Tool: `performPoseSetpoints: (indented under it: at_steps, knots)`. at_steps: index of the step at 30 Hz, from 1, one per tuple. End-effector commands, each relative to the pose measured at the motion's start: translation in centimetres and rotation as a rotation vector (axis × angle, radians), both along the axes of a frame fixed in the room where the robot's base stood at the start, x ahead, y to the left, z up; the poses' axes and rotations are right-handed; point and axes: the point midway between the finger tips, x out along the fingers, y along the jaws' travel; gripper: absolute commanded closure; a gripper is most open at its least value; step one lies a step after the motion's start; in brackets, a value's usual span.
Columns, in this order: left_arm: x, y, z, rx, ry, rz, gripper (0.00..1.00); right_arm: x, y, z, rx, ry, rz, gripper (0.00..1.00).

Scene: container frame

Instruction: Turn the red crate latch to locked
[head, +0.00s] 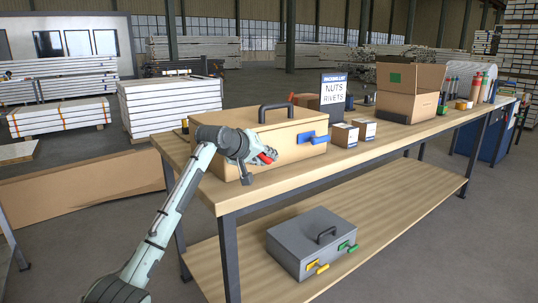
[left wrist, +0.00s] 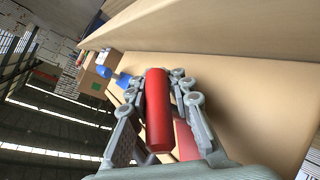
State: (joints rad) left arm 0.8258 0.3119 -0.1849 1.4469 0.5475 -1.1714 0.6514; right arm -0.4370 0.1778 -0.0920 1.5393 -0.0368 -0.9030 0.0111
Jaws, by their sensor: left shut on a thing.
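The tan crate (head: 292,128) sits on the workbench with a dark handle on its lid. Its red latch (head: 267,157) is on the front face toward the left, mostly hidden by my left gripper (head: 262,151). In the left wrist view, the red latch's rounded bar (left wrist: 158,110) lies between the fingers of my left gripper (left wrist: 160,88), which is shut on it. A red plate (left wrist: 186,140) shows behind it against the crate face. The latch's exact angle is hard to tell. My right gripper is not in view.
A blue latch (head: 313,137) is on the crate's right front. Small boxes (head: 344,134), a sign (head: 333,90) and an open carton (head: 408,90) stand farther right. A grey case (head: 312,243) with yellow and green latches lies on the lower shelf (head: 385,215).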

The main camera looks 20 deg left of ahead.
Motion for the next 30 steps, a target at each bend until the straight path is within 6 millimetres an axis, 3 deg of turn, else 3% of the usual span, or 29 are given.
performPoseSetpoints:
  at_steps: [1, 18, 30]
  knots:
    - [0.2, 0.2, 0.9, 0.03, 0.018, 0.003, 1.0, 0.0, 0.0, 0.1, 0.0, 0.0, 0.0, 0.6]
    - [-0.7, 0.7, -0.4, 0.345, 0.427, -0.001, 1.0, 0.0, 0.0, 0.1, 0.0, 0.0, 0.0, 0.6]
    - [-1.2, 1.0, -0.7, 0.473, 0.587, -0.002, 1.0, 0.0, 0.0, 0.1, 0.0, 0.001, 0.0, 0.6]
